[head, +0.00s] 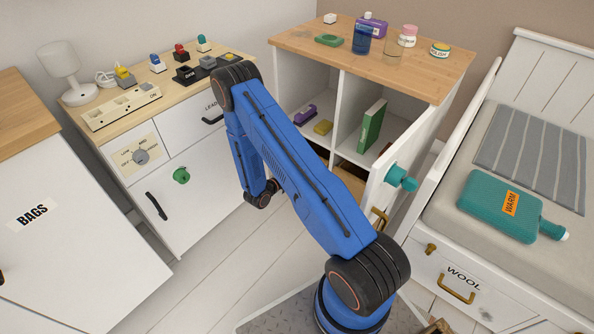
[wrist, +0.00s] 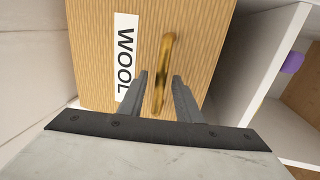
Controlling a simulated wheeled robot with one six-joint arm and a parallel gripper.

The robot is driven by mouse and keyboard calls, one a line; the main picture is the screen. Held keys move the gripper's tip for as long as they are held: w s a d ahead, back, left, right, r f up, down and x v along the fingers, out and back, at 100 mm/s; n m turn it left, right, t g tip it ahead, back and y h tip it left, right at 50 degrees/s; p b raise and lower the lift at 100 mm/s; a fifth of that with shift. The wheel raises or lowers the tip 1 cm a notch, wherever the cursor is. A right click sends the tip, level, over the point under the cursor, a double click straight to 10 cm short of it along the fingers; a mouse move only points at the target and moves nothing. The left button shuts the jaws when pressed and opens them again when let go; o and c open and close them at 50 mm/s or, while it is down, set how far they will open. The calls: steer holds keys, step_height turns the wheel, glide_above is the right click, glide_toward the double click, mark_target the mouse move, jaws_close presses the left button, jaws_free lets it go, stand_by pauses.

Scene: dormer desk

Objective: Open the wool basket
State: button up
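In the wrist view the wool basket (wrist: 90,60) has a tan, ribbed front with a white WOOL label (wrist: 125,55) and a brass handle (wrist: 166,60). My gripper (wrist: 160,77) is open, with one finger on each side of the handle. A gap shows between the handle and each finger, and nothing is held. The basket front appears tilted in this view. In the head view a tan piece, perhaps the basket, shows low in the white shelf unit (head: 350,178), mostly hidden. My gripper is hidden there behind my arm.
White panels of the shelf unit stand close to the right of the basket in the wrist view. In the head view a white drawer (head: 435,268) under the bed also reads WOOL. A teal knob (head: 400,178) sticks out near my arm. Floor (head: 215,275) is clear at left.

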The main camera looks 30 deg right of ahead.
steer(key=shift+w+d, duration=0.1)
steer(key=shift+d, duration=0.25)
steer(key=shift+c, duration=0.3)
jaws_close()
steer(key=f+v, duration=0.3)
steer(key=v, duration=1)
steer(key=a+f+v, duration=0.1)
steer(key=f+v, duration=0.1)
steer(key=v, duration=1.2)
steer(key=shift+a+f, duration=0.25)
steer(key=shift+f, duration=0.15)
steer(key=shift+o, duration=0.3)
jaws_free()
steer(key=v, duration=1.7)
steer(key=shift+a, duration=0.25)
